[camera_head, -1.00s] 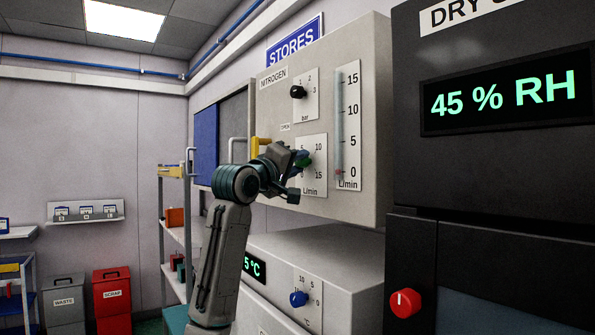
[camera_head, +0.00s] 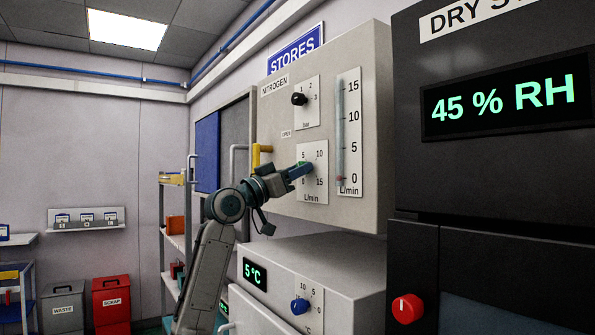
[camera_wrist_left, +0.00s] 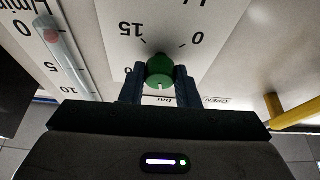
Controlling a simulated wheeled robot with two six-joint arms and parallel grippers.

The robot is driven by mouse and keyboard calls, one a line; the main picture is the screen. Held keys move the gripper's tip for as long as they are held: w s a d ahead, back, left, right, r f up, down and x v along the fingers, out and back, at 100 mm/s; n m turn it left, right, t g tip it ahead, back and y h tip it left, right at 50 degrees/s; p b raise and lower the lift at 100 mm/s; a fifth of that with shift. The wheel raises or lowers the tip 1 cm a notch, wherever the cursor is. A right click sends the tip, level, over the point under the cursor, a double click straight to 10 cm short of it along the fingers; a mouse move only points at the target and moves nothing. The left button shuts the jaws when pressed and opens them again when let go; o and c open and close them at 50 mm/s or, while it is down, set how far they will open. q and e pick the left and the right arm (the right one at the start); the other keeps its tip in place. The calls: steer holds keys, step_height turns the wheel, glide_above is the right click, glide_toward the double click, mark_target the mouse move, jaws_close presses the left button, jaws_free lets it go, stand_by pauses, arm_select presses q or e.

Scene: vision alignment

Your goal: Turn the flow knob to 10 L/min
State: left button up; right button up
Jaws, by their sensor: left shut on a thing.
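The green flow knob (camera_wrist_left: 160,70) sits on a white dial plate (camera_head: 313,192) marked 0, 5, 10, 15 L/min on the nitrogen panel. My left gripper (camera_wrist_left: 160,84) is shut on the knob, with one finger on each side of it. In the head view the left gripper (camera_head: 303,169) reaches the dial from the left and hides most of the knob. A small pale mark shows on the knob's lower edge in the wrist view. The red float in the flow tube (camera_head: 340,120) is near 0. My right gripper is not in view.
A black pressure knob (camera_head: 299,99) is above the dial. A yellow handle (camera_head: 260,155) juts out close to the left gripper. Below is a unit with a blue knob (camera_head: 299,306). A dark dry cabinet with a red knob (camera_head: 407,308) stands at right.

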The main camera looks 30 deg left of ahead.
arm_select(q)
steer(key=m+g+h, duration=0.1)
steer(key=m+h, duration=0.1)
steer(key=m, duration=0.3)
steer(key=m+g+h, duration=0.1)
steer(key=m+g, duration=0.1)
steer(key=m, duration=0.3)
steer(key=m+g+h, duration=0.2)
steer(key=m, duration=0.3)
steer(key=shift+w+a+m+h, duration=0.15)
steer(key=shift+a+m+h, duration=0.15)
steer(key=shift+m, duration=0.1)
steer(key=shift+m+g, duration=0.3)
steer(key=shift+g, duration=0.1)
steer(key=o, duration=1)
steer(key=shift+r, duration=0.1)
steer(key=shift+c, duration=0.2)
steer(key=b+v, duration=0.6)
steer(key=v, duration=0.4)
steer(key=shift+s+a, duration=0.2)
steer(key=shift+s, duration=0.15)
